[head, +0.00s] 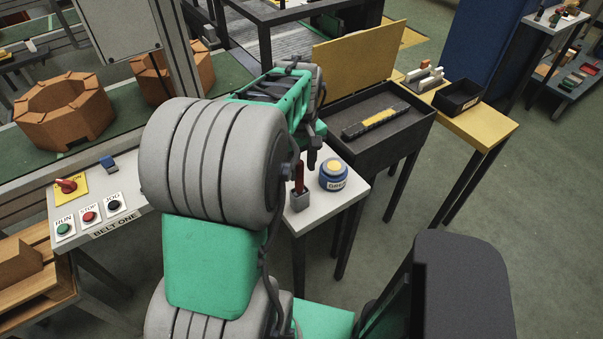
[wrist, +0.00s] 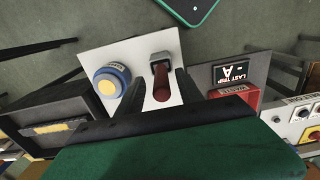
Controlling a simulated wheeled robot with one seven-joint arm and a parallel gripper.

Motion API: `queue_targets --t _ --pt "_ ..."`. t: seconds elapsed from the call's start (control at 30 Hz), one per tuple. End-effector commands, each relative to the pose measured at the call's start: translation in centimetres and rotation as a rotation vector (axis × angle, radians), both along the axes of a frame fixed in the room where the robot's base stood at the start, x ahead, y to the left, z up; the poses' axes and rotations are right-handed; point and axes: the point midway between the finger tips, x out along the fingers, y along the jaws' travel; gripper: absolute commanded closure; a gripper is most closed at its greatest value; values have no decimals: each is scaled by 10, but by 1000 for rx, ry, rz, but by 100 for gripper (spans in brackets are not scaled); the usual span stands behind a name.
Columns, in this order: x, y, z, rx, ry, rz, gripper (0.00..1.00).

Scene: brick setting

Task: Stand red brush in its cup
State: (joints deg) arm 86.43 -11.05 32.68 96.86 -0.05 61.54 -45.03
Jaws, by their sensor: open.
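The red brush (head: 299,176) stands upright with its lower end in a small grey cup (head: 299,201) on the white table. In the wrist view the brush's red handle (wrist: 161,88) points toward the camera, with the cup (wrist: 160,59) at its far end. My gripper (wrist: 161,77) is open, with one dark finger on each side of the handle. I see gaps between the fingers and the handle. In the head view my gripper (head: 313,150) is just above and beside the brush, partly hidden by my arm.
A blue jar (head: 333,177) with a yellowish top stands close beside the cup. A dark open case (head: 375,123) stands behind it to the right. A button panel (head: 90,215) is at the left. A red box (wrist: 232,103) shows right of the cup in the wrist view.

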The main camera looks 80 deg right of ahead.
Motion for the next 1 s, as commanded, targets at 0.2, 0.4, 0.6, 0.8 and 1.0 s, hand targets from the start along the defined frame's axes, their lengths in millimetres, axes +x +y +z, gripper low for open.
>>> queue_targets --t 0.2,0.4,0.6,0.8,1.0 --pt "0 -1 57 -6 0 0 57" --pt "0 -1 88 -3 0 0 57" --pt "18 5 92 -10 -1 27 57" --pt "140 68 93 -77 -28 207 57" --pt "247 206 82 -142 -122 442 57"
